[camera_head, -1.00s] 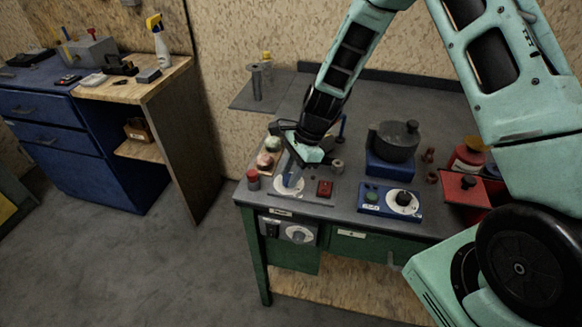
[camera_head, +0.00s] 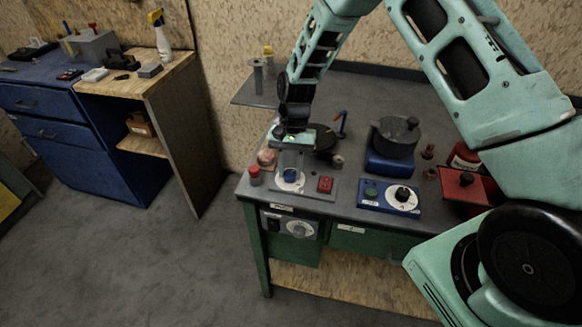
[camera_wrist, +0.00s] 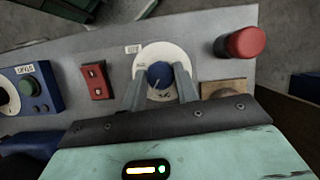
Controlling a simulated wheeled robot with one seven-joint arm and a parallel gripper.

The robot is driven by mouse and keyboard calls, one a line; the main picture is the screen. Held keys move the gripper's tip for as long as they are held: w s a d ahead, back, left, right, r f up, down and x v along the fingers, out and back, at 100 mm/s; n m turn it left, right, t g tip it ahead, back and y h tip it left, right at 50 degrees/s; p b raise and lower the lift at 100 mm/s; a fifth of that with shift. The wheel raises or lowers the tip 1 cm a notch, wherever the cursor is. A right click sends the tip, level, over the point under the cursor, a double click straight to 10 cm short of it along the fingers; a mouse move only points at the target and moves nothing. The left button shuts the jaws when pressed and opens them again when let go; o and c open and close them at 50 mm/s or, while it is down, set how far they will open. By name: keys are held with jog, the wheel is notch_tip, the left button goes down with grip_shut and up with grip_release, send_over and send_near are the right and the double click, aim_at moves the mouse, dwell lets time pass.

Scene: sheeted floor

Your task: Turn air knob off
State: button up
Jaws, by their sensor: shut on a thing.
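The blue knob (camera_head: 290,175) stands on a round white dial on the grey panel at the workbench's front left corner. In the wrist view the knob (camera_wrist: 160,75) sits in the middle of its white dial (camera_wrist: 167,52), with a small label beside it that I cannot read for certain. My gripper (camera_head: 291,166) points down over the dial. In the wrist view my gripper (camera_wrist: 160,86) has one finger on each side of the knob and is shut on it. The fingers hide part of the dial.
A red rocker switch (camera_wrist: 97,81) and a red button (camera_wrist: 240,43) flank the dial. A blue control box (camera_head: 388,197) with a green button and another dial is to the right. A dark pot (camera_head: 397,138) stands behind it. A red box (camera_head: 465,186) is farther right.

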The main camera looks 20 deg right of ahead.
jog(key=n+h, duration=0.1)
jog(key=n, duration=0.2)
jog(key=n+h, duration=0.1)
jog(key=n, duration=0.2)
jog(key=shift+a+n+h+b, duration=0.15)
jog(key=shift+n+h+b, duration=0.15)
jog(key=shift+n, duration=0.1)
dwell(0.3)
jog(key=o, duration=1)
jog(key=shift+w+r, duration=0.1)
jog(key=b+v, duration=0.1)
jog(key=v, duration=0.4)
jog(key=b+v, duration=0.1)
jog(key=v, duration=0.5)
jog(key=b+v, duration=0.1)
jog(key=v, duration=0.5)
jog(key=shift+w, duration=0.35)
